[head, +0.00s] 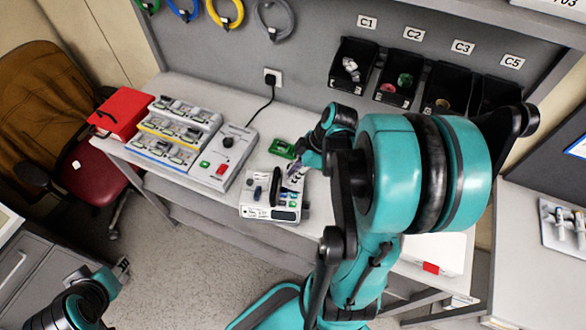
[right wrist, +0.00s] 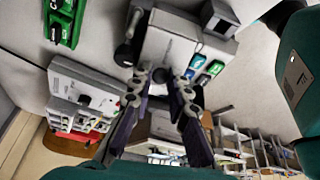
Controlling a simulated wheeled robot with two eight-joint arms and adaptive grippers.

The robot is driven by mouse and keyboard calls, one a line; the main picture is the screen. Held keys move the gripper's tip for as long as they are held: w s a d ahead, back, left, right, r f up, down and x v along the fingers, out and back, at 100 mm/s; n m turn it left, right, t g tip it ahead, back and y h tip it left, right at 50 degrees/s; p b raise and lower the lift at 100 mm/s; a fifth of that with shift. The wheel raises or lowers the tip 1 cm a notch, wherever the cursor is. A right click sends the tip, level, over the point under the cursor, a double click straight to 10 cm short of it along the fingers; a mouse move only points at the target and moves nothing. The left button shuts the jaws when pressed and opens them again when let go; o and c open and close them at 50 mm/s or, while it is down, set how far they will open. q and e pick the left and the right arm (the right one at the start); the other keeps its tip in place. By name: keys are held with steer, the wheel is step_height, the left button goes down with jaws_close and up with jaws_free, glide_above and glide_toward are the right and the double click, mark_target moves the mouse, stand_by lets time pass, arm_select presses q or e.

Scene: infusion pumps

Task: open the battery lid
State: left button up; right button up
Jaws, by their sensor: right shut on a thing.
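The infusion pump (head: 257,210) is a white box with a black handle, standing at the table's front edge in the head view. Its pale body (right wrist: 172,38) fills the top middle of the right wrist view. My right gripper (head: 294,176) is at the pump's back right side. In the right wrist view the gripper (right wrist: 162,76) has its two fingertips close together against the pump's face, shut on a small part there. The fingers hide this part, and I cannot make out the battery lid's outline. My left arm shows at the lower left; its fingers are not clear.
A green tray (head: 283,148) lies behind the pump. A grey device with a knob (head: 224,155), a battery rack (head: 172,133) and a red box (head: 122,112) stand to the left. Black bins (head: 352,66) hang on the back panel. A cable runs to a wall socket (head: 272,77).

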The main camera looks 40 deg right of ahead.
steer(key=shift+b, duration=0.45)
steer(key=shift+a+t+y, duration=0.1)
steer(key=shift+t+y, duration=0.2)
steer(key=shift+s+a+r, duration=0.1)
steer(key=shift+t+y+b, duration=0.3)
steer(key=shift+b, duration=0.15)
steer(key=shift+s, duration=0.1)
steer(key=shift+a, duration=0.1)
